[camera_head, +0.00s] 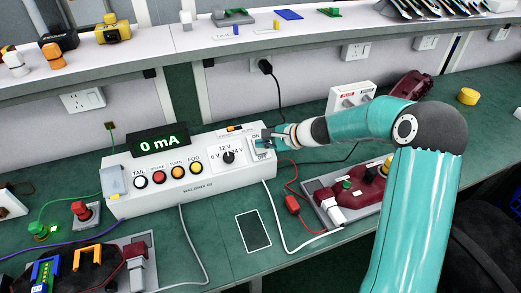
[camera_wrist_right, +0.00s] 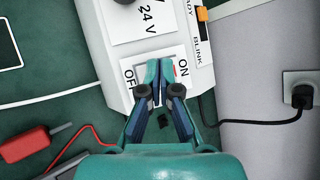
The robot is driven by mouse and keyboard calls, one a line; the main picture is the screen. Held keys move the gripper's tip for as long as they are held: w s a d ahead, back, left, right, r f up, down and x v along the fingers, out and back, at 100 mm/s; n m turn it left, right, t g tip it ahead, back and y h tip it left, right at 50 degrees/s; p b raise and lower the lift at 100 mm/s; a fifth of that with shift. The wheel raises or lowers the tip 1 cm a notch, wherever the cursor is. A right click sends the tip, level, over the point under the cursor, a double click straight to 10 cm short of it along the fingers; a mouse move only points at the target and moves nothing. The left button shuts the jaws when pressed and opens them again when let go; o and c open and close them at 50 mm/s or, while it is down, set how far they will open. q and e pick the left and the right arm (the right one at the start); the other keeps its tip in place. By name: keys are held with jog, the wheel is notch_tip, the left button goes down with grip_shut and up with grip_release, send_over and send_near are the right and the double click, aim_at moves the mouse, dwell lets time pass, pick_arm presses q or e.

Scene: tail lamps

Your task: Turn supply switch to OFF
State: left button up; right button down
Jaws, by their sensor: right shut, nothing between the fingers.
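The supply switch (camera_head: 261,155) is on the right end of the white supply box (camera_head: 185,195), with ON marked above and OFF below it. In the wrist view the switch panel (camera_wrist_right: 142,76) shows ON on the right and OFF on the left, with a bit of red beside the fingertips. My right gripper (camera_head: 272,136) is shut and empty, its fingertips (camera_wrist_right: 159,68) over the switch. I cannot tell whether they touch it, and they hide much of the rocker. The box display (camera_head: 162,140) reads 0 mA. My left gripper is not in view.
Several coloured buttons and a voltage knob (camera_head: 228,157) are on the box front. A dark red lamp (camera_head: 365,188) on a grey plate stands to the right, with red and white leads. A dark-screened panel (camera_head: 253,231) lies on the green bench in front. A shelf (camera_head: 200,38) runs behind.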

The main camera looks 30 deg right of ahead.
dwell(0.5)
jog(key=shift+f+b, duration=0.35)
jog(key=shift+b, duration=0.15)
jog(key=shift+w+d+f+b, duration=0.1)
jog(key=shift+f+b, duration=0.4)
dwell(0.5)
jog(key=shift+r, duration=0.2)
jog(key=shift+r+p, duration=0.6)
jog(key=shift+r, duration=0.15)
jog(key=shift+r, duration=0.1)
jog(key=r+p, duration=0.2)
jog(key=r, duration=0.1)
jog(key=s+r+p, duration=0.1)
jog(key=shift+a+r, duration=0.25)
jog(key=shift+r, duration=0.1)
dwell(0.6)
